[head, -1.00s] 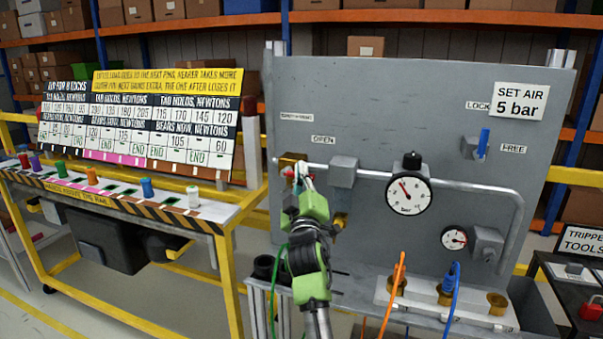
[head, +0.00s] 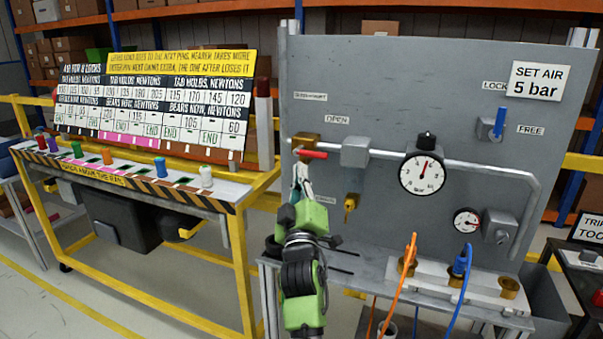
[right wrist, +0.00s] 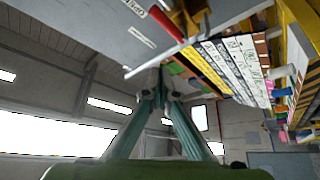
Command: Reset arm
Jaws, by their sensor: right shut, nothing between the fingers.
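My right gripper (head: 300,172) is shut and empty, just below the red valve lever (head: 313,155) in the head view. Its green fingers meet at the tips in the right wrist view (right wrist: 158,98). The lever lies roughly along the pipe at the brass valve (head: 305,141), under the OPEN label. In the right wrist view the red lever (right wrist: 166,27) shows beyond the fingertips, apart from them. The large gauge's (head: 422,173) needle points up and slightly right. My left gripper is not in view.
The grey panel (head: 460,90) carries a blue lock lever (head: 499,123), a small gauge (head: 467,220) and a hanging brass part (head: 350,204). Orange and blue hoses rise from the manifold (head: 440,282) at lower right. A yellow-framed bench (head: 245,270) with coloured pegs stands at left.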

